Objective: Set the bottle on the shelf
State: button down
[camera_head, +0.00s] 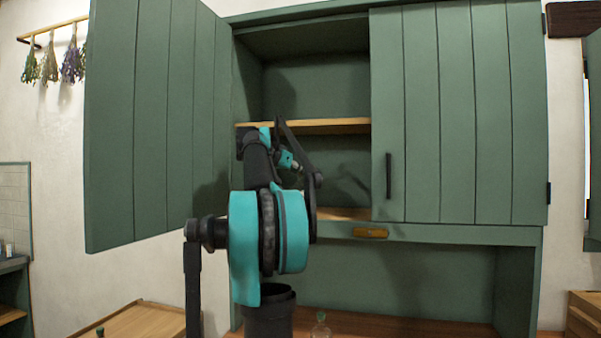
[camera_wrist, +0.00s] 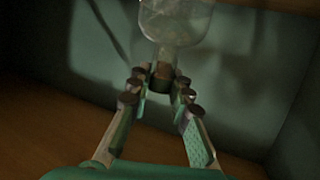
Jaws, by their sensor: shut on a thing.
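A clear bottle (camera_wrist: 178,22) shows at the top of the wrist view, cut off by the frame edge. My gripper (camera_wrist: 161,84) is shut on its narrow neck end, with a fingertip on each side. In the head view my gripper and wrist are inside the open left part of the green cabinet, mostly behind my own arm. I cannot make out the held bottle there. The upper wooden shelf (camera_head: 330,126) crosses the opening above my gripper. The cabinet's lower board (camera_head: 345,214) lies below it. Whether the bottle touches a surface cannot be told.
The left cabinet door (camera_head: 150,130) stands wide open; the right door (camera_head: 465,115) is shut. The upper shelf's visible part is bare. Dried herbs (camera_head: 50,62) hang on the left wall.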

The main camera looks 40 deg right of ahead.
jog(key=c, duration=1.4)
grip_release()
jog(key=shift+f, duration=0.15)
jog(key=v, duration=1.2)
